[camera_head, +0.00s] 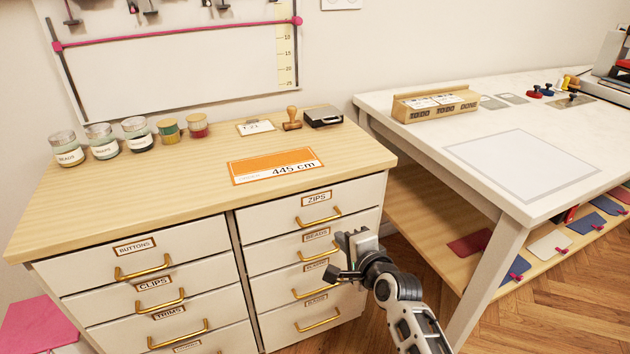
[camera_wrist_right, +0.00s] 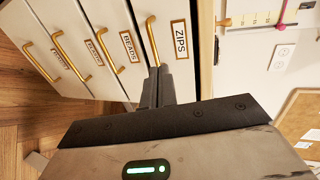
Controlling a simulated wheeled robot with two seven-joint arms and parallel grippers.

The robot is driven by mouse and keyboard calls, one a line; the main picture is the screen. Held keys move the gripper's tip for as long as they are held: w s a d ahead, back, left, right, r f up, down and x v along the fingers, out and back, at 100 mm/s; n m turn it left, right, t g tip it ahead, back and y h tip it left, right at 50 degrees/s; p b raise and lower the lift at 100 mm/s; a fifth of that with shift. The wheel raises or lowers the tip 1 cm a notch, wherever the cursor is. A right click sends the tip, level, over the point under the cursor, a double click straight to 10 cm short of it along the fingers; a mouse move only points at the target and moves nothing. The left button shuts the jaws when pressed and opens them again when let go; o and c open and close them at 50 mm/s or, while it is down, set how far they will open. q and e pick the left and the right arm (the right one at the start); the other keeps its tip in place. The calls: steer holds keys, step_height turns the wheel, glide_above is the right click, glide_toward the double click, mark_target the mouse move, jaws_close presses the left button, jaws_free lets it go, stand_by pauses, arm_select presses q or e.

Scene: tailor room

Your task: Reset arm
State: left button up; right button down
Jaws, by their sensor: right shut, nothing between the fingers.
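My right gripper (camera_head: 345,262) is in front of the right column of drawers of the wooden-topped cabinet (camera_head: 120,205). Its fingers (camera_wrist_right: 157,87) are shut and empty in the right wrist view, pointing at the drawer fronts. The ZIPS drawer (camera_head: 316,212) and the BEADS drawer (camera_head: 285,250) are near it, each with a brass handle; the ZIPS handle (camera_wrist_right: 152,40) also shows in the wrist view. I cannot tell the exact gap between fingertips and drawer fronts. My left gripper is not in view.
Several jars (camera_head: 135,134), an orange 445 cm card (camera_head: 250,172), a stamp (camera_head: 292,119) and a dark box (camera_head: 323,117) stand on the cabinet top. A white table (camera_head: 430,140) with a lower shelf is at the right. Wooden floor (camera_head: 400,215) shows between them.

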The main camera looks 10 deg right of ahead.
steer(key=s+f+n+g, duration=0.1)
steer(key=s+f+n, duration=0.2)
steer(key=s+n, duration=0.5)
steer(key=s+a+f+n+g, duration=0.1)
steer(key=s+n, duration=0.8)
steer(key=s, duration=1)
step_height(320, 180, down, 2)
steer(key=shift+f+n+g, duration=0.15)
steer(key=shift+n+g, duration=0.15)
steer(key=shift+g, duration=0.4)
steer(key=shift+a, duration=0.1)
